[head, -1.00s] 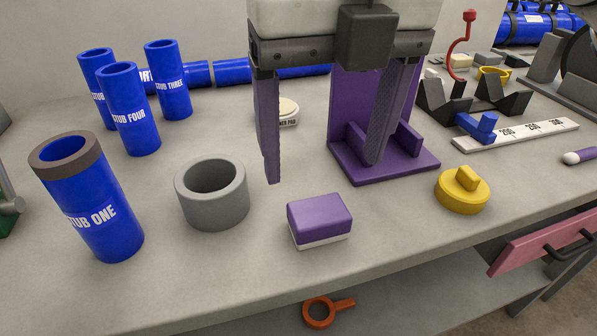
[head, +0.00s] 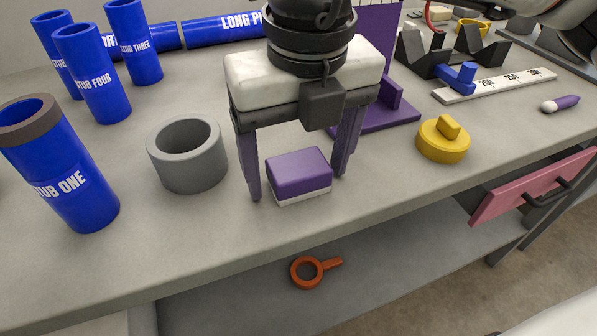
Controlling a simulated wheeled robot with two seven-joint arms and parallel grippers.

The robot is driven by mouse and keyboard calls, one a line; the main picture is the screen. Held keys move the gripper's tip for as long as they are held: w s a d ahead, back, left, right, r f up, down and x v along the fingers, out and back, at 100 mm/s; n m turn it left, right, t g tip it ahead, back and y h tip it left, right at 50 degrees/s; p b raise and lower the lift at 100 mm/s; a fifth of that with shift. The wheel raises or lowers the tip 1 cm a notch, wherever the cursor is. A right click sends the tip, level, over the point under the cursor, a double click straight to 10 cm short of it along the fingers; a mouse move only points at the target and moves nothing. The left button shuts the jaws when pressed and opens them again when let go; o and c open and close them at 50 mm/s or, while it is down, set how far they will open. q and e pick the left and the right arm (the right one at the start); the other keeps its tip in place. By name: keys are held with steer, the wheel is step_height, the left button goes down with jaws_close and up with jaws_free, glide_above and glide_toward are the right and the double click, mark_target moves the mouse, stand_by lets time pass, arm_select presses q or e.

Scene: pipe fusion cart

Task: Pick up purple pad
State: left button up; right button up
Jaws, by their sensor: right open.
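The purple pad (head: 298,174) is a small block with a purple top and a white base. It lies on the bench near the front edge, in the middle of the head view. My right gripper (head: 297,188) is open and points down, with one finger to the left of the pad and the other to its right. A gap shows between the left finger and the pad; whether the right finger touches it I cannot tell. My left gripper is not in view.
A grey ring (head: 187,154) stands left of the pad, beside blue stub one (head: 62,178). A yellow knobbed cap (head: 443,140) sits to the right. A purple stand (head: 392,112) is behind the gripper. An orange ring tool (head: 307,271) lies on the lower shelf.

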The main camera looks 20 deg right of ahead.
mark_target(299, 165)
steer(key=shift+c, duration=0.6)
steer(key=c, duration=1)
steer(key=shift+r, duration=0.15)
steer(key=shift+c, duration=0.2)
step_height(299, 165, up, 10)
steer(key=shift+f+p, duration=0.1)
steer(key=shift+p, duration=0.55)
steer(key=shift+o, duration=1.3)
steer(key=shift+c, duration=0.8)
steer(key=shift+s, duration=0.1)
